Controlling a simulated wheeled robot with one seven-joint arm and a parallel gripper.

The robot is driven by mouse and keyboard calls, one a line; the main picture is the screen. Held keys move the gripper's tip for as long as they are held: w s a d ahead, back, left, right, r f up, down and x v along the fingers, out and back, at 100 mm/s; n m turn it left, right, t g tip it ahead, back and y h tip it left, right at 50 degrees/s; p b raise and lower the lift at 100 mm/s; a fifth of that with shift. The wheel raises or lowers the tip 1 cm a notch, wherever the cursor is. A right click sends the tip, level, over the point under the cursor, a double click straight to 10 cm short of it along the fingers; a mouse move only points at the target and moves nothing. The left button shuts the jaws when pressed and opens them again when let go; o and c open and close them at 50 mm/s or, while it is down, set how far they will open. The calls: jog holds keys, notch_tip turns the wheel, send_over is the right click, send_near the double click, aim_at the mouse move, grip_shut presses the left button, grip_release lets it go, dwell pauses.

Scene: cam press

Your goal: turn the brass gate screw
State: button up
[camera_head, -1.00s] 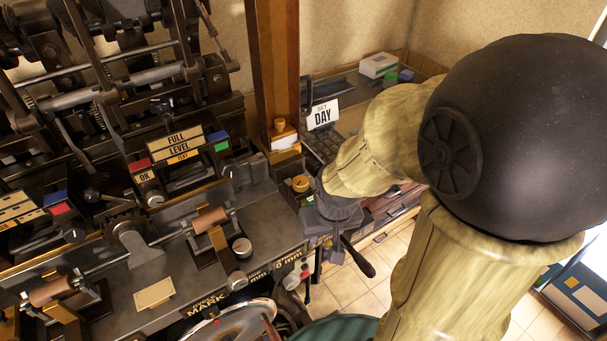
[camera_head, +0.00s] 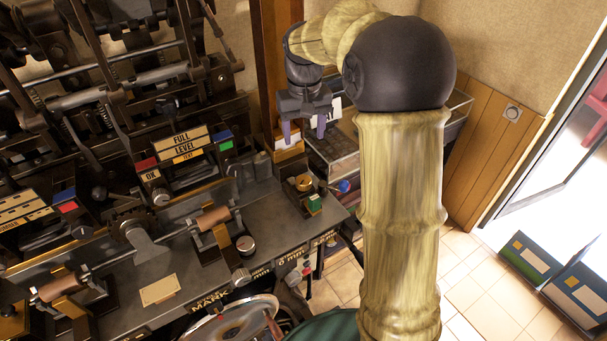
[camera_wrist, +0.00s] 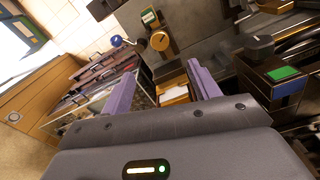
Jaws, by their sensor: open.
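A round brass screw knob (camera_head: 303,183) sits at the right end of the grey machine bed, beside a small block with a green face (camera_head: 314,203). I take this knob to be the gate screw. It also shows in the wrist view (camera_wrist: 160,41), beyond my fingertips. My gripper (camera_head: 304,132) is open and empty, its purple fingers apart and pointing down. It is above and behind the knob in the head view, not touching it. In the wrist view both fingers of my gripper (camera_wrist: 159,72) show with a clear gap between them.
A wooden post (camera_head: 268,60) stands close behind my gripper. A box holding white paper (camera_head: 287,145) lies below the fingers and shows between them in the wrist view. Levers and a FULL LEVEL sign (camera_head: 181,143) crowd the left. Tiled floor (camera_head: 465,265) is open at right.

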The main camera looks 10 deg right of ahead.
aim_at(304, 180)
jog(key=shift+w+d+r, duration=0.1)
jog(key=shift+w+r, duration=0.4)
jog(key=shift+r, duration=0.1)
jog(key=shift+f, duration=0.1)
notch_tip(304, 180, down, 17)
jog(key=p, duration=0.4)
jog(key=shift+f, duration=0.15)
jog(key=shift+c, duration=0.2)
jog(key=c, duration=0.9)
